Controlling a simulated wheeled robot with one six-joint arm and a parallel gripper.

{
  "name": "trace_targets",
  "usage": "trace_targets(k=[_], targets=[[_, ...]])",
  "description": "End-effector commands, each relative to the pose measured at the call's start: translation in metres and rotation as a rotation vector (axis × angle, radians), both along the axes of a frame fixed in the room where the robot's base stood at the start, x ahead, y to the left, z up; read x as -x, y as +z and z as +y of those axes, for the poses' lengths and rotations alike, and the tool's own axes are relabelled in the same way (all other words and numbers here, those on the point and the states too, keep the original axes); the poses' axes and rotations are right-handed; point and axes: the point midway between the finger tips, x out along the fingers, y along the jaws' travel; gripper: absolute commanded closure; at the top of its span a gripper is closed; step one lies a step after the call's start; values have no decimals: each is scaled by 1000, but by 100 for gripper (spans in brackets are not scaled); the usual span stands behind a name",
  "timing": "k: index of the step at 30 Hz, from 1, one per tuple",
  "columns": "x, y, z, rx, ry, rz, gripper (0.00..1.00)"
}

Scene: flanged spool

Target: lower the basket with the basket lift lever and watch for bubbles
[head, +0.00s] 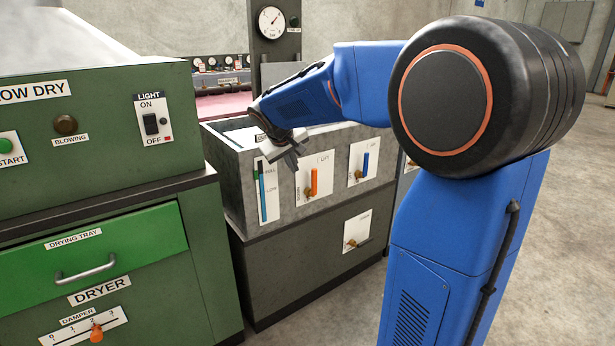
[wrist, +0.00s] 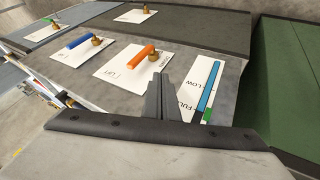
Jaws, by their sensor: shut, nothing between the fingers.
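The grey tank (head: 232,170) stands in the middle with levers on its front. An orange lever (head: 314,182) points up from a brass pivot on a white plate; it also shows in the wrist view (wrist: 141,56). My gripper (head: 292,160) is shut and empty at the tank's upper front edge, up and left of the orange lever. In the wrist view its fingers (wrist: 163,92) appear between the orange lever's plate and the level gauge, apparently apart from the lever. The basket and any bubbles are not visible; my arm hides part of the tank top.
A blue level gauge (head: 262,192) is at the left. The green dryer (head: 210,250) stands close on the left. Open floor lies at front right.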

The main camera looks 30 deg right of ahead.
Motion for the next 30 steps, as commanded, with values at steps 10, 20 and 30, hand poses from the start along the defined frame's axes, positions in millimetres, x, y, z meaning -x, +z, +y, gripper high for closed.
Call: trace_targets(k=[10, 20, 30], targets=[[-13, 0, -4, 13, 0, -3, 100], [-16, -8, -7, 13, -1, -1, 100], [-38, -52, -31, 12, -2, 1, 100]])
